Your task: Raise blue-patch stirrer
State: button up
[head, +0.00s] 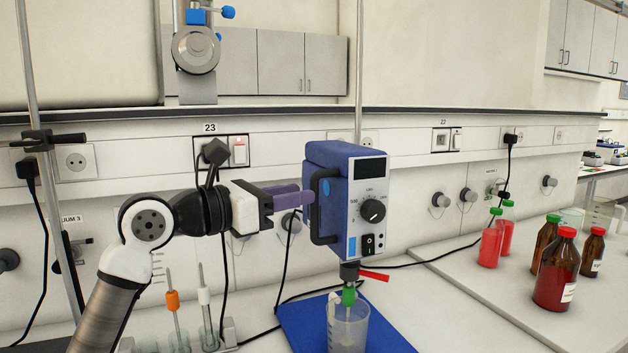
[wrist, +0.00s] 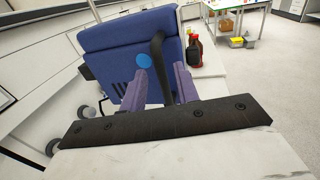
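The stirrer (head: 345,160) is a blue box with a dial and switch on its front panel. A round blue patch (head: 325,189) is on its side; the patch also shows in the wrist view (wrist: 144,61). A black handle (wrist: 158,60) stands out from that side. My gripper (head: 312,196) is level with the handle, to the left of the stirrer. A gap shows on the left, so the gripper is open.
Under the stirrer, a clear beaker (head: 347,335) with a green-topped part above it stands on a blue mat (head: 393,335). A red lever (head: 374,275) sticks out by the chuck. Upright rods (head: 205,303) stand near my arm. Bottles (head: 556,272) stand at the right.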

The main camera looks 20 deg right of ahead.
aim_at(359, 190)
jog(key=shift+p+x, duration=0.55)
jog(key=shift+x, duration=1.75)
jog(key=shift+w, duration=0.1)
grip_shut()
